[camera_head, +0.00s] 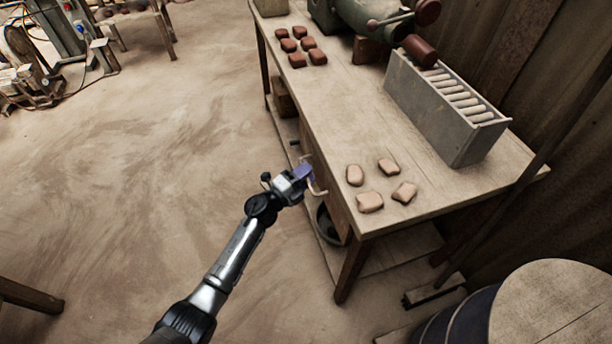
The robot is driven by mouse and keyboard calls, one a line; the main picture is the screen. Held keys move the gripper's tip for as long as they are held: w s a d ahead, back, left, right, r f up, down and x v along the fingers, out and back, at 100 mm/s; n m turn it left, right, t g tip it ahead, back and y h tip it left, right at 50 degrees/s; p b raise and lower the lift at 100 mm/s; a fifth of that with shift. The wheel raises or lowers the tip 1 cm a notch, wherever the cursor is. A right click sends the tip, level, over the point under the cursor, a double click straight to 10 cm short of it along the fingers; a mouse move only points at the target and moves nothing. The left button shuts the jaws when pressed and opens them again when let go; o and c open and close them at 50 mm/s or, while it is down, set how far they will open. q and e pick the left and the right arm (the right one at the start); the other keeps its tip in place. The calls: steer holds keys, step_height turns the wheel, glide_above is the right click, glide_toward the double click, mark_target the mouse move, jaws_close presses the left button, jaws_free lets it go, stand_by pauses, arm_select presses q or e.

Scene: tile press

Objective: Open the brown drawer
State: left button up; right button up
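The brown drawer (336,205) sits under the top of the wooden workbench, on its long left side. Its pale handle (318,190) stands out from the drawer front. I cannot tell from this angle whether the drawer is fully closed. My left gripper (306,173) is at the handle, with its purplish fingers over or beside the upper part of it. Whether the fingers are closed around the handle is too small to tell. My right gripper is not in view.
The workbench (365,120) carries several pale clay lumps (369,201), several red-brown tiles (297,60), a grey metal box (430,110) and a green machine (365,15). A barrel (545,305) stands at the bottom right. The floor (130,180) left of the bench is clear.

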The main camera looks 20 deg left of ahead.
arm_select(q)
steer(key=shift+c, duration=0.5)
jaws_close()
